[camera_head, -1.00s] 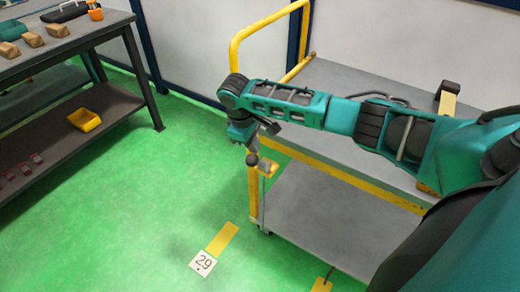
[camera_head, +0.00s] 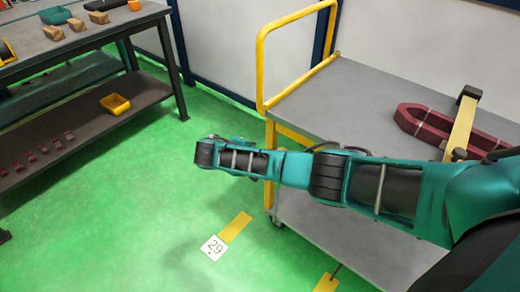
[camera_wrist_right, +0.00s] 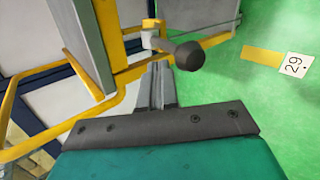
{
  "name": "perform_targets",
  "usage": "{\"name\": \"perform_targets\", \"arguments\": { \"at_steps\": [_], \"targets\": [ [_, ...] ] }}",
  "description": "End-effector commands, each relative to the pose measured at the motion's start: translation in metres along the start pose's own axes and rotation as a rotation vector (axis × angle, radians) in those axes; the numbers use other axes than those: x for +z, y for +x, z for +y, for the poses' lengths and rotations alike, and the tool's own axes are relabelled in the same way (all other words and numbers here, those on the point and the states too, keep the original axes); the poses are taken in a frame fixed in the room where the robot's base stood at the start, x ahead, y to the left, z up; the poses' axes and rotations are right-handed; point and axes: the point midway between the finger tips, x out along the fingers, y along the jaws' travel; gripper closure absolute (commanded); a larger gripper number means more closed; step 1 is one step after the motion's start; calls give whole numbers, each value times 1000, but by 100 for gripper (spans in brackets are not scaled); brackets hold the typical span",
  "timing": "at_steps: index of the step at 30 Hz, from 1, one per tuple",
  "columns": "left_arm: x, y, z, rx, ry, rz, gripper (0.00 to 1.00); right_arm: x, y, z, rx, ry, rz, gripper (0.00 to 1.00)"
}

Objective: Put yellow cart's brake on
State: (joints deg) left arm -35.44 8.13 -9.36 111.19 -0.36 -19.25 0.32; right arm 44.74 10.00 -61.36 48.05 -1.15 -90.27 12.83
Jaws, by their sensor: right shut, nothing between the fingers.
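The yellow cart (camera_head: 262,62) has a yellow push handle and two grey decks in the head view. My right arm crosses in front of it from the right, and its gripper is hidden there below the wrist. In the right wrist view, a lever with a round black knob (camera_wrist_right: 188,56) stands out from the cart's yellow frame (camera_wrist_right: 125,77). My right gripper (camera_wrist_right: 157,82) is shut and empty, with its fingers just below and left of the knob. I cannot tell whether they touch it. In the head view the lever is hidden by my arm. My left gripper is not in view.
A dark workbench (camera_head: 150,18) with wooden blocks and a yellow bin (camera_head: 116,104) stands at left. A floor tag marked 29 (camera_head: 214,248) lies on open green floor.

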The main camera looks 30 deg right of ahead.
Motion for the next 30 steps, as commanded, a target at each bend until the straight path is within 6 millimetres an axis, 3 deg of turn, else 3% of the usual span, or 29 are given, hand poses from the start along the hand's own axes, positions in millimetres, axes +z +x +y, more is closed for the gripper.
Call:
{"name": "perform_targets", "arguments": {
  "at_steps": [12,30],
  "targets": [
    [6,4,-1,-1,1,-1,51,-3,4,-19,-4,-1,2,100],
    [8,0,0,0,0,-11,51,-2,2,-19,-13,-5,3,100]
  ]
}}
